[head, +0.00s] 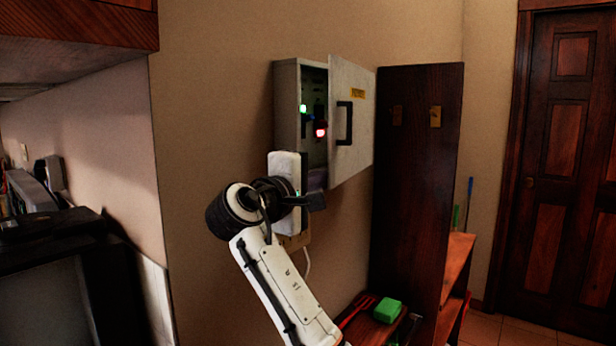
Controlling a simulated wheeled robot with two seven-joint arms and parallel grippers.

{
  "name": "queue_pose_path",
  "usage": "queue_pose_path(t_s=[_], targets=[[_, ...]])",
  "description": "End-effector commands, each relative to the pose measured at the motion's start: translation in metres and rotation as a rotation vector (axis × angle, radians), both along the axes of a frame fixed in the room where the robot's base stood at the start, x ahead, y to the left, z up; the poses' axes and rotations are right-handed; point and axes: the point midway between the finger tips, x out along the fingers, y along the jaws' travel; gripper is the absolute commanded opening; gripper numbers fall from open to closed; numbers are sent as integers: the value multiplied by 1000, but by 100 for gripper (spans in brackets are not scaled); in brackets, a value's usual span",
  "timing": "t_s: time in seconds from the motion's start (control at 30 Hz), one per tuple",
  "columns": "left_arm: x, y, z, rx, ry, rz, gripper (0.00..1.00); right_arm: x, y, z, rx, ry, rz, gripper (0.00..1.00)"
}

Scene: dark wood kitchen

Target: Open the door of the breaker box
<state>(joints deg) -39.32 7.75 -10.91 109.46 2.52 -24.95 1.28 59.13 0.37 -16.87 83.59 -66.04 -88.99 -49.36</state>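The breaker box (287,105) is a grey metal box on the wall. Its light grey door (357,125) stands partly open, with the free edge out from the box and the hinge side at the right. The door's outer face has a black handle (344,123) and a yellow label. Green and red lights show inside the box. My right gripper (316,200) is at the box's lower front, close to the door's lower free corner and not on the handle. Its dark fingers are small and partly overlapped, so their opening is unclear. My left gripper is out of view.
A tall dark wood panel (415,180) stands right of the box, near the open door. A dark counter (60,230) is at the left. A wooden door (560,170) is at the far right.

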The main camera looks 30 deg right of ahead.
Motion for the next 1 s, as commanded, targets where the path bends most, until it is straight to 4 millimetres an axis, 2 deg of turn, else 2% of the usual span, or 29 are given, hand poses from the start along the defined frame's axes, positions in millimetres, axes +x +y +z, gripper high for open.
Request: queue_pose_path(t_s=[0.1, 0.3, 0.77, 1.0], targets=[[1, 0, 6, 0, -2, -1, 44, -13, -10, 0, 0, -1, 0, 0], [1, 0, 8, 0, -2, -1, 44, -23, -19, -1, 0, 0, 0, 0], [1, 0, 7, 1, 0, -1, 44, -24, -19, -1, 0, 0, 7, 0], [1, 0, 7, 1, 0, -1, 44, -26, -21, -1, 1, -4, 93, 0]])
